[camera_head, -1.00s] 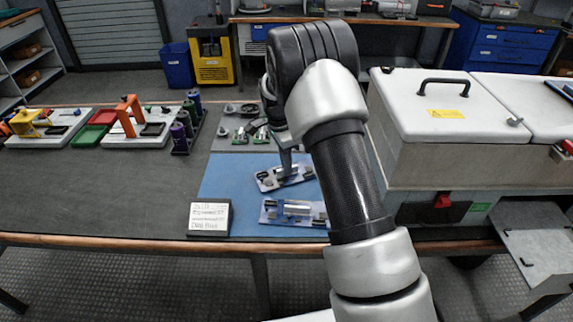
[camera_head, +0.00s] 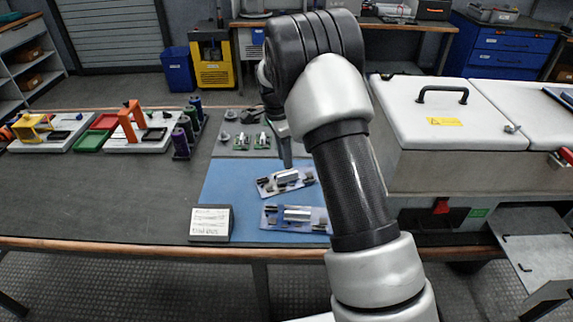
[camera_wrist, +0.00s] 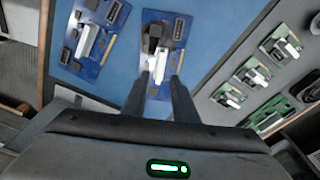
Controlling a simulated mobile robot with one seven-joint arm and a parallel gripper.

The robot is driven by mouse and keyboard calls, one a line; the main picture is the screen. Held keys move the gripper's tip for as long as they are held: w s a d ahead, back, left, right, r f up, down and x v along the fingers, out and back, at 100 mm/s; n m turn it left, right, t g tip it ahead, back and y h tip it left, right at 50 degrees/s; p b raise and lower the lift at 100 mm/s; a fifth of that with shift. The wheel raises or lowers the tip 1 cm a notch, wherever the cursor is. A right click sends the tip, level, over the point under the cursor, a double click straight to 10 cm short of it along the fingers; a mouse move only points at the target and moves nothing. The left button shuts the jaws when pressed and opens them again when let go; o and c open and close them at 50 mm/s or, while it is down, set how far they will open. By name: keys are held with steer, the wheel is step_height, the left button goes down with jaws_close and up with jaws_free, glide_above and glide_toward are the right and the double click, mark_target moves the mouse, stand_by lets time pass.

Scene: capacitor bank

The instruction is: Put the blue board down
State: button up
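Two blue boards lie flat on the blue mat (camera_head: 222,185). The farther blue board (camera_head: 285,182) is slightly turned; in the wrist view it lies beyond my fingertips (camera_wrist: 165,35). The nearer blue board (camera_head: 296,218) is close to the mat's front and also shows at upper left in the wrist view (camera_wrist: 92,35). My gripper (camera_wrist: 162,80) is open, its two dark fingers apart with part of the farther board visible between them. In the head view my gripper (camera_head: 287,163) appears just above that board, partly hidden by my arm.
A small label stand (camera_head: 210,222) is left of the nearer board. Several small green boards (camera_wrist: 285,45) lie on a grey area beside the mat. A large white-lidded box (camera_head: 440,130) stands close on the right.

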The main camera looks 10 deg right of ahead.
step_height(320, 180, up, 7)
steer(key=p, duration=0.1)
step_height(320, 180, up, 8)
steer(key=n+t, duration=0.1)
steer(key=n, duration=0.2)
glide_above(283, 176)
steer(key=s, duration=0.5)
steer(key=s+d+r+n+t+y, duration=0.15)
steer(key=s+r+n, duration=0.35)
steer(key=s+r, duration=0.5)
steer(key=s+f+n+t, duration=0.2)
steer(key=s+n, duration=0.5)
steer(key=s, duration=1.2)
steer(key=shift+d+n+t, duration=0.2)
steer(key=shift+n+t, duration=0.2)
steer(key=shift+t, duration=0.05)
